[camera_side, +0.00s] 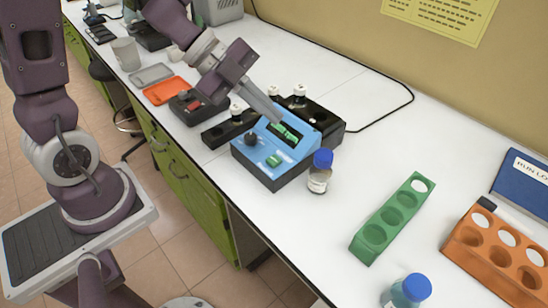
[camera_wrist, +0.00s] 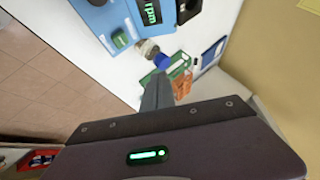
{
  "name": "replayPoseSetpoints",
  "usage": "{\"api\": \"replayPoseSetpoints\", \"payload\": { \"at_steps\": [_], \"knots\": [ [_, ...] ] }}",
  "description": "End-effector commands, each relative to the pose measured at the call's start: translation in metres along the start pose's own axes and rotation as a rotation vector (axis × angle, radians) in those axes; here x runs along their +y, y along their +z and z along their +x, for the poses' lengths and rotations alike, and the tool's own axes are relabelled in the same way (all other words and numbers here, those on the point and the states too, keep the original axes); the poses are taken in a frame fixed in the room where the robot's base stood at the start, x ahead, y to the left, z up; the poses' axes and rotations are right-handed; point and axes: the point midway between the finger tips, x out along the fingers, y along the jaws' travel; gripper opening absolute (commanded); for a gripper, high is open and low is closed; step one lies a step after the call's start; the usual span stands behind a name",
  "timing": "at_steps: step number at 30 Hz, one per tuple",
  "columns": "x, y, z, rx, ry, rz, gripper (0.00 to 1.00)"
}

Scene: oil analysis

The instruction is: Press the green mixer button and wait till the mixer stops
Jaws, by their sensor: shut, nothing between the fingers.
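The mixer (camera_side: 262,169) is a blue box with a black base on the white bench; its blue top also shows at the upper left of the wrist view (camera_wrist: 106,20). Its green button (camera_side: 274,160) is on the front of the top and shows in the wrist view (camera_wrist: 120,39). A display with green digits (camera_wrist: 151,12) reads "rpm" at the end. My gripper (camera_side: 278,119) is shut and empty, its tips above the far part of the mixer near the display, away from the button. The fingers (camera_wrist: 157,90) point forward in the wrist view. Whether the mixer is turning I cannot tell.
A blue-capped bottle (camera_side: 319,174) stands close to the mixer's right side. Black units with small bottles stand behind the mixer. A green rack (camera_side: 392,219), an orange rack (camera_side: 497,252) and another blue-capped bottle (camera_side: 407,292) are to the right. The bench between is clear.

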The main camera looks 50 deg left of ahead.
Motion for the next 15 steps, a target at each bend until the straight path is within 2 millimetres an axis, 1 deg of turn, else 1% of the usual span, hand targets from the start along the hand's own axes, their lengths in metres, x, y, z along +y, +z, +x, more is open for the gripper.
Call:
{"api": "replayPoseSetpoints", "payload": {
  "at_steps": [8,11,15],
  "knots": [
    [0.001,0.002,0.002,-0.002,-0.002,-0.002,0.00],
    [0.006,0.006,0.009,0.000,0.000,-0.005,0.00],
    [0.017,0.017,0.022,-0.004,0.000,-0.008,0.00]
  ]
}}
